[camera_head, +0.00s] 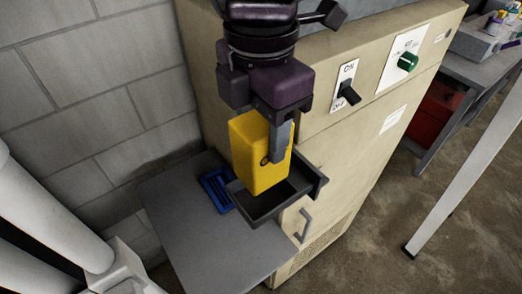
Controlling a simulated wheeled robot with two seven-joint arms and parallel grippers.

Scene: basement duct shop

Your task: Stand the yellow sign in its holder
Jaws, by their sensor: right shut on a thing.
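The yellow sign (252,162) is a thick upright block in the middle of the head view, tilted slightly. My right gripper (278,140) comes down from the top and is shut on its upper part. A dark open-topped tray (262,211), which looks like the holder, is at the front of the beige cabinet. The sign's lower end overlaps the tray's opening in the picture. I cannot tell whether it is inside or just above it. The sign hides part of the tray's inside. My left gripper is not in view.
A grey tabletop (205,245) lies below, with a blue tray-like object (217,190) beside the dark tray. The beige cabinet (355,145) carries a black lever switch (348,93), a green knob (408,61) and a handle (304,226). A block wall is at left.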

